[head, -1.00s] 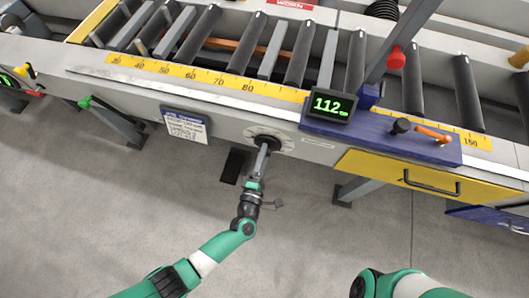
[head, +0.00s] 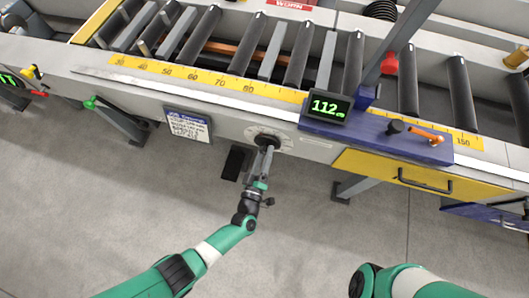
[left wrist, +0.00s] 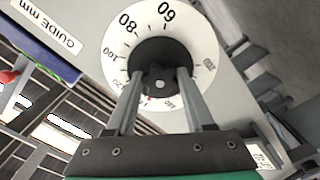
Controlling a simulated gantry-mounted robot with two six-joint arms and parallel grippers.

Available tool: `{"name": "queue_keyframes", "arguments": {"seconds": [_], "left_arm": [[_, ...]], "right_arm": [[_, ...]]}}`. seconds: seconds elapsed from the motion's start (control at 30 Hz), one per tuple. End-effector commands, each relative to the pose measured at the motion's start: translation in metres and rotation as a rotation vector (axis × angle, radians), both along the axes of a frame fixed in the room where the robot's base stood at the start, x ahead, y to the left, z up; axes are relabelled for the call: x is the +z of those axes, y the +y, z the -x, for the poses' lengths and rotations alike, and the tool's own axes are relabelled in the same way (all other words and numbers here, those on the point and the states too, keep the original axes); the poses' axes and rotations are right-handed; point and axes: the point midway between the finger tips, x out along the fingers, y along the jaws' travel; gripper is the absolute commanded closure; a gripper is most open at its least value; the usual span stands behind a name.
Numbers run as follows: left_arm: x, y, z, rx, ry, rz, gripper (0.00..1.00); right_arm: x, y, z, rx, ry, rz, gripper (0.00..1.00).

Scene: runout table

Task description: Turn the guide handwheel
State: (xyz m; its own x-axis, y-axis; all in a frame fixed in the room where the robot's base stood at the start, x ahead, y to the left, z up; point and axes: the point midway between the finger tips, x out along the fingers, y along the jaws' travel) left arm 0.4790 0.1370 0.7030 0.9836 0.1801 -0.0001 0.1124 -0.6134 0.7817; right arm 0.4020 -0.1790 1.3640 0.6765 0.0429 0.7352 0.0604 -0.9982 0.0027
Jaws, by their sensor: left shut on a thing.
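The guide handwheel is a dark knob (left wrist: 158,60) in the middle of a white numbered dial (left wrist: 197,38) on the table's front face. In the head view the dial (head: 283,144) sits below and left of the digital display. My left gripper (left wrist: 160,82) is shut on the knob, one finger on each side, and partly hides it and the lower dial. In the head view the left gripper (head: 266,150) reaches up to the dial from below. My right gripper is out of view; only a part of my right arm shows at the bottom.
A yellow scale (head: 205,78) runs along the rollers. A framed notice (head: 187,124) hangs left of the dial, a yellow drawer (head: 385,168) to its right.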

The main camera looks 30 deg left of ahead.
Motion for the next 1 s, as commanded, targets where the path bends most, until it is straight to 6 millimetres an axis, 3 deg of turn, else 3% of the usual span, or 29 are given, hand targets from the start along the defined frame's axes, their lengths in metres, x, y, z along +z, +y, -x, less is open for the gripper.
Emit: {"name": "queue_keyframes", "arguments": {"seconds": [0.3,0.73,0.77,0.9,1.0], "left_arm": [[0.0005,0.0002,-0.0003,0.000,0.016,-0.095,1.00],[0.0002,0.0003,-0.0002,0.001,0.018,-0.103,1.00],[0.0002,0.0003,-0.0002,0.000,0.018,-0.104,0.45],[0.0000,0.0003,-0.0002,0.001,0.018,-0.103,0.20],[0.0000,0.0002,-0.0001,0.001,0.018,-0.102,0.17]], "right_arm": [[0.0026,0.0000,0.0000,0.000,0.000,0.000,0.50],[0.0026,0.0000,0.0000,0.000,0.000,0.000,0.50],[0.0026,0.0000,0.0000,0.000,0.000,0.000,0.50],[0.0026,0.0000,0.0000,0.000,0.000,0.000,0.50],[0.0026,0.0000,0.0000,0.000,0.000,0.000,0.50]]}}
